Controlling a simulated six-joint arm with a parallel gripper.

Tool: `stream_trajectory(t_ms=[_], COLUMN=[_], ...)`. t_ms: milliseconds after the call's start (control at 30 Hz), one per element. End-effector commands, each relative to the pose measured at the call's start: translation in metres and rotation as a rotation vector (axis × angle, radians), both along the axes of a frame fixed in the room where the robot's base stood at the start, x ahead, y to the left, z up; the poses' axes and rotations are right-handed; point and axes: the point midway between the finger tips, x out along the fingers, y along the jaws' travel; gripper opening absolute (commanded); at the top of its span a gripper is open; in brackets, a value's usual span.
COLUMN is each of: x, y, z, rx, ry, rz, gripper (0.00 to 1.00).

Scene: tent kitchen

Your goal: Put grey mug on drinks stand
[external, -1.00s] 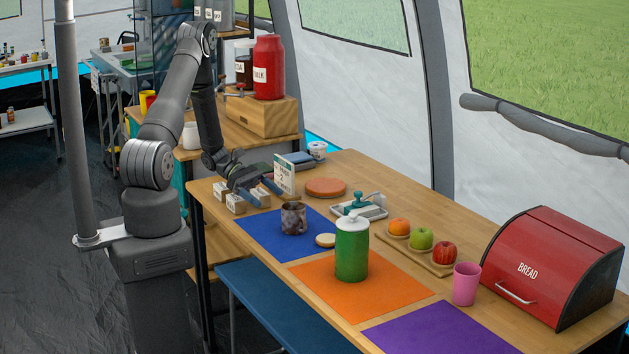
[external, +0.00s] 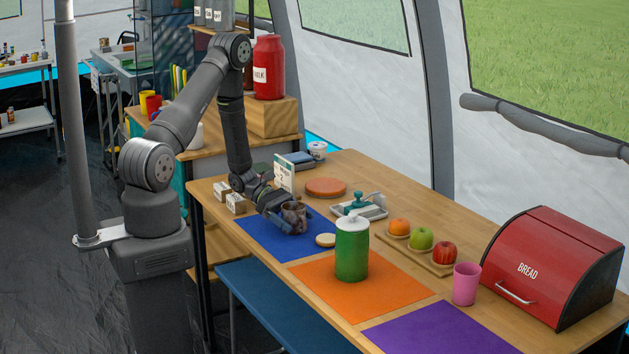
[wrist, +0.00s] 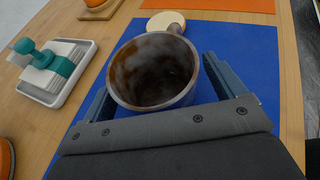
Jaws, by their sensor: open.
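The grey mug (external: 295,213), mottled grey-brown, stands on the blue mat (external: 258,238) at the table's left end. In the wrist view the mug (wrist: 150,72) is seen from above, empty inside, with its handle pointing to the far side. My gripper (external: 278,208) is low at the mug. In the wrist view my open gripper (wrist: 158,80) has one finger on each side of the mug; whether they touch it is unclear. A wooden side stand (external: 200,138) with a red MILK jar (external: 268,68), probably the drinks stand, is behind my arm.
A biscuit (external: 326,240) lies close to the mug. A green canister (external: 352,250) stands on the orange mat (external: 396,292). Small labelled blocks (external: 236,203) sit left of my gripper.

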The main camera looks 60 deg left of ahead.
Motion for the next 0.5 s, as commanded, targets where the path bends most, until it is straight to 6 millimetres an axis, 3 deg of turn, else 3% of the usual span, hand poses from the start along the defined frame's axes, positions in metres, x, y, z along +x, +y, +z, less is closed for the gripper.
stream_trajectory(t_ms=[200, 500], x=[0.0004, 0.0003], y=[-0.0006, -0.0005], z=[-0.0003, -0.0001], rx=[0.000, 0.000], ry=[0.000, -0.001], rz=[0.000, 0.000], gripper=[0.88, 0.35])
